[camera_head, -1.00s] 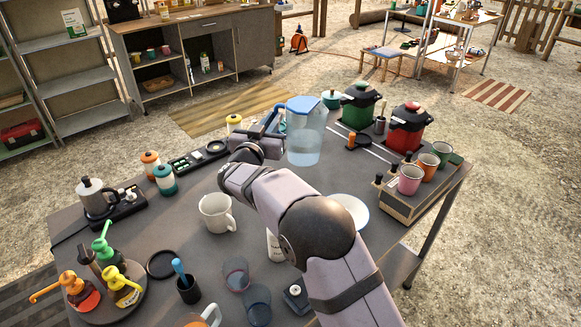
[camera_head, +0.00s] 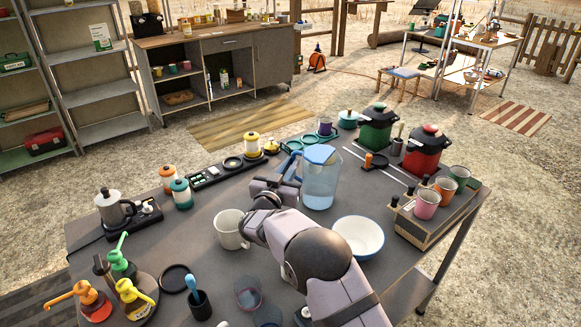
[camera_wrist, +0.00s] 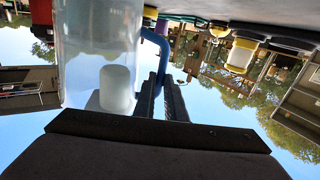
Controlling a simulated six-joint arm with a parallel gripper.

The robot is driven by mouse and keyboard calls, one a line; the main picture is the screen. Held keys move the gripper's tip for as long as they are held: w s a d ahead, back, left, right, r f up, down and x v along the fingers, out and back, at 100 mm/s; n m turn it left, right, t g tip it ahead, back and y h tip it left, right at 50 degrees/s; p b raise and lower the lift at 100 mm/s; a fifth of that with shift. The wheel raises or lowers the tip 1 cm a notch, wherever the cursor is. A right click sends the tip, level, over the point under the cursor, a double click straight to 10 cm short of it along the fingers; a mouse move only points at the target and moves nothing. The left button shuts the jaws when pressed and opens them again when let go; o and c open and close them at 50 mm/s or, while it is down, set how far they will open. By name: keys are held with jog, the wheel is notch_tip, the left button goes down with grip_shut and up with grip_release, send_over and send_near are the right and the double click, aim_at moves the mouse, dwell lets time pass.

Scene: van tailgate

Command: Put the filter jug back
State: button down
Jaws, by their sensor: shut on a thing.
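The filter jug (camera_head: 320,185) is clear blue with a blue lid and a blue handle. It is upright over the middle of the table, beyond the white bowl (camera_head: 358,238). My gripper (camera_head: 291,172) is at its left side, shut on the blue handle. In the wrist view, which is upside down, the jug (camera_wrist: 98,55) fills the left, with a whitish filter inside. The blue handle (camera_wrist: 156,45) runs to my fingers (camera_wrist: 163,100). I cannot tell whether the jug's base touches the table.
A white mug (camera_head: 229,230) stands left of my arm. Behind the jug are green rings (camera_head: 291,146) and a purple-topped item (camera_head: 325,127). Syrup bottles (camera_head: 96,300) stand front left.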

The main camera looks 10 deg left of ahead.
jog(key=shift+f, duration=0.1)
dwell(0.3)
jog(key=c, duration=2.1)
grip_release()
jog(key=shift+f, duration=0.2)
jog(key=shift+o, duration=1.4)
jog(key=shift+r, duration=0.15)
jog(key=s+a+b, duration=0.1)
jog(key=s+a, duration=0.1)
jog(key=s, duration=1)
jog(key=shift+a+b, duration=0.15)
jog(key=shift+b, duration=0.2)
jog(key=shift+w, duration=0.1)
